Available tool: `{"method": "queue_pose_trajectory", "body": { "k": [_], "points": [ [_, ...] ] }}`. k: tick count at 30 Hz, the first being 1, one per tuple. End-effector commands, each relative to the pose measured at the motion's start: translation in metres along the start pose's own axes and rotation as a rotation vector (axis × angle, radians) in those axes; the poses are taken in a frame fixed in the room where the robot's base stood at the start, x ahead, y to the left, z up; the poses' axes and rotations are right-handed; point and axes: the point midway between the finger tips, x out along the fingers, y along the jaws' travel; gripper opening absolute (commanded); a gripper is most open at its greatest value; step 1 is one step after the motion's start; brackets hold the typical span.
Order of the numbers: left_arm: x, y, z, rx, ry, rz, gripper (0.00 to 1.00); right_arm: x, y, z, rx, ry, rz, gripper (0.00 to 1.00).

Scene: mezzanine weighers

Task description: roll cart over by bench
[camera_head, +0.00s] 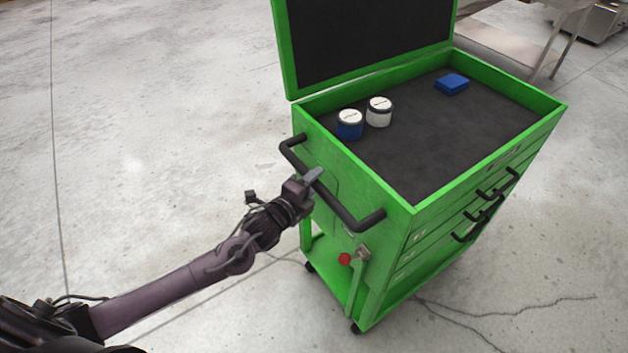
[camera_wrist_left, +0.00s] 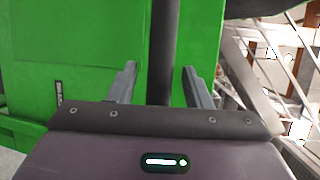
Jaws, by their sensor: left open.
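The green tool cart (camera_head: 365,185) stands on casters in the middle of the head view, its lid raised. A black push handle (camera_head: 345,212) runs along its near left side. My left gripper (camera_head: 312,176) is at this handle. In the left wrist view the gripper (camera_wrist_left: 158,85) is open, with the black handle bar (camera_wrist_left: 163,50) between its two fingers and a gap on each side. The green side panel (camera_wrist_left: 85,50) lies behind it. The bench (camera_head: 515,42), a metal table, shows partly at the upper right. My right gripper is out of view.
A blue-and-white jar (camera_head: 349,125), a white jar (camera_head: 379,112) and a blue box (camera_head: 452,84) sit on the cart's dark top. Concrete floor (camera_head: 140,130) is clear at left.

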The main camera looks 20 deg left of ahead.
Motion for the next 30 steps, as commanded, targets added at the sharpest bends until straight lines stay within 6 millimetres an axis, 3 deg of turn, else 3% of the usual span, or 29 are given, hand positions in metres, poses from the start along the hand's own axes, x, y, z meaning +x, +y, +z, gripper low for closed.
{"method": "queue_pose_trajectory", "body": {
  "k": [11,21,30],
  "points": [
    [0.0067,0.0006,-0.0007,0.000,0.002,0.001,0.44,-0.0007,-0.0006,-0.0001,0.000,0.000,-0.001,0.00],
    [0.0065,0.0006,-0.0005,0.000,0.001,0.001,0.00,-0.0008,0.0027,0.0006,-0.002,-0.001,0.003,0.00],
    [0.0072,0.0009,-0.0001,0.000,0.001,0.002,0.00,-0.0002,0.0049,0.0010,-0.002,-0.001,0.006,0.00]
  ]
}}
